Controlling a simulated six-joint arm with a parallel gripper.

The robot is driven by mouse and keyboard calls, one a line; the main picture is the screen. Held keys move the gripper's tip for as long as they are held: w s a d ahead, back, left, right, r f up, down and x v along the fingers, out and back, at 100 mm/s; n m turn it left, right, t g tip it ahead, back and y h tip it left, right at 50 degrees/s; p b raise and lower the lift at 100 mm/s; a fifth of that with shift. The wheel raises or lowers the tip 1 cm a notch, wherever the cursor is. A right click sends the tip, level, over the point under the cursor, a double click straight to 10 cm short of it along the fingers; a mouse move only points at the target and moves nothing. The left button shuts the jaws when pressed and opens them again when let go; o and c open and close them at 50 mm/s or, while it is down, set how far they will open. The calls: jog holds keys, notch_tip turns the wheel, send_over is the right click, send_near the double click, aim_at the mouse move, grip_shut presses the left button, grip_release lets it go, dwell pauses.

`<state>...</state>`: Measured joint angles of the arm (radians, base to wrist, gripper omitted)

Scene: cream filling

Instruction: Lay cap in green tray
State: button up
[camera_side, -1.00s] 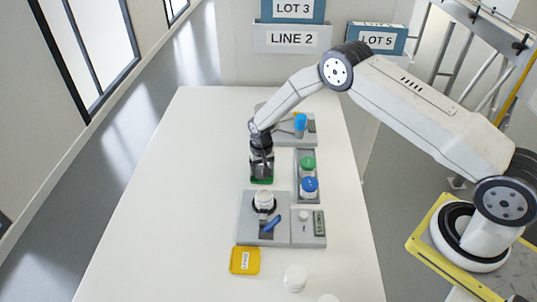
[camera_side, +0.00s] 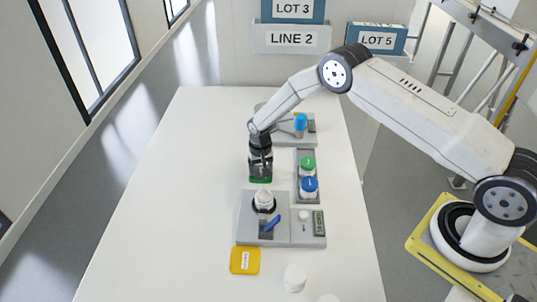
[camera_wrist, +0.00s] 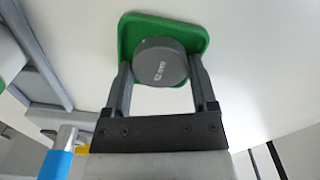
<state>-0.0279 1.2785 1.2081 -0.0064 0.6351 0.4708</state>
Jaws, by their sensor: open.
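The green tray (camera_wrist: 133,31) lies on the white table, and its front edge also shows in the side view (camera_side: 261,181) below my gripper. The dark grey round cap (camera_wrist: 160,61) is over the green tray in the wrist view, between the fingertips of my gripper (camera_wrist: 160,72). My gripper is open, with a finger on each side of the cap. I cannot tell whether the fingers still touch it. In the side view my gripper (camera_side: 261,172) points down at the tray and hides most of it and the cap.
A grey rack (camera_side: 298,194) with a green-lidded jar (camera_side: 308,164) and a blue-lidded jar (camera_side: 310,187) stands close right of my gripper. In front are a grey station (camera_side: 249,232) holding a white jar (camera_side: 264,199), and a yellow tray (camera_side: 245,261). The table's left side is clear.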

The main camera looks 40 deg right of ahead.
notch_tip(320, 180, up, 12)
jog(key=shift+s, duration=0.3)
dwell(0.5)
jog(key=shift+r, duration=0.15)
dwell(0.4)
jog(key=s+r+n, duration=0.1)
jog(key=s+r, duration=0.3)
jog(key=s, duration=0.4)
jog(key=s+d+r+n+t, duration=0.1)
jog(key=s+r+n, duration=0.1)
jog(key=s, duration=0.7)
jog(key=s+r+n+t, duration=0.1)
jog(key=s+r+n, duration=0.1)
jog(key=s+r, duration=0.3)
jog(key=s, duration=0.4)
jog(key=shift+d+r, duration=0.25)
jog(key=shift+r, duration=0.1)
